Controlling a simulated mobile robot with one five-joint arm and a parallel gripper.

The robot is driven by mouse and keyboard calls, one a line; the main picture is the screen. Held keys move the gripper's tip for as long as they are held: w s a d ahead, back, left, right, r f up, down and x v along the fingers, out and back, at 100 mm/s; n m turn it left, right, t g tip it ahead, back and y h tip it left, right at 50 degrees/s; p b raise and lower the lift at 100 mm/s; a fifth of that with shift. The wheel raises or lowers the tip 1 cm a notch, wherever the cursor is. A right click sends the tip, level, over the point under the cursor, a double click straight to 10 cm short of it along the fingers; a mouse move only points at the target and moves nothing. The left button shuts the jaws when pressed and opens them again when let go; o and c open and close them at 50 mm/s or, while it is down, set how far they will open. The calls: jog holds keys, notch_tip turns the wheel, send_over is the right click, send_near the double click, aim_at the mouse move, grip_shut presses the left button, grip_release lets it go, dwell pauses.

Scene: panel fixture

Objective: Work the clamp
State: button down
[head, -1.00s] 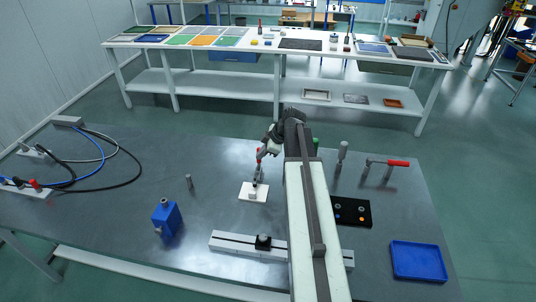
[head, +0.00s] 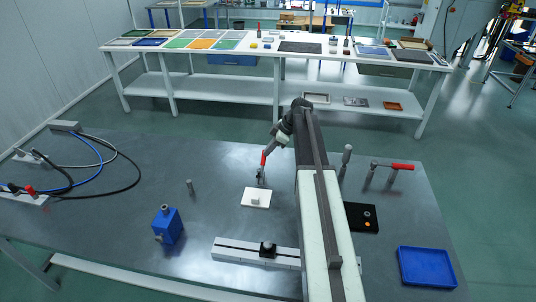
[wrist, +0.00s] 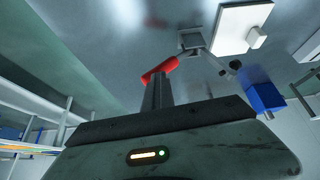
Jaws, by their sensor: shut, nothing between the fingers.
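The clamp has a red handle (head: 263,158) and stands at the back edge of a white plate (head: 256,203) with a small white block on it. In the wrist view the red handle (wrist: 159,70) leans away from the plate (wrist: 232,28). The clamp's bar (wrist: 216,60), with a dark tip, stands up off the table and appears clear of the block (wrist: 257,38). My gripper (wrist: 156,78) is shut and empty, its dark fingers right by the handle; I cannot tell whether they touch. In the head view my arm hides part of the area right of the clamp.
A blue block (head: 167,226) and a small grey post (head: 190,187) stand to the left. A rail with a dark slider (head: 268,249) lies in front. A black panel (head: 361,218), a blue tray (head: 426,267) and another red-handled clamp (head: 401,167) are on the right.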

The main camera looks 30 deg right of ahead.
jog(key=shift+w+d+f+b, duration=0.25)
jog(key=shift+w+f+b, duration=0.15)
jog(key=shift+f+b, duration=0.1)
jog(key=shift+w+d+f+b, duration=0.25)
jog(key=shift+w+f+b, duration=0.1)
jog(key=shift+f, duration=0.1)
jog(key=shift+d, duration=0.15)
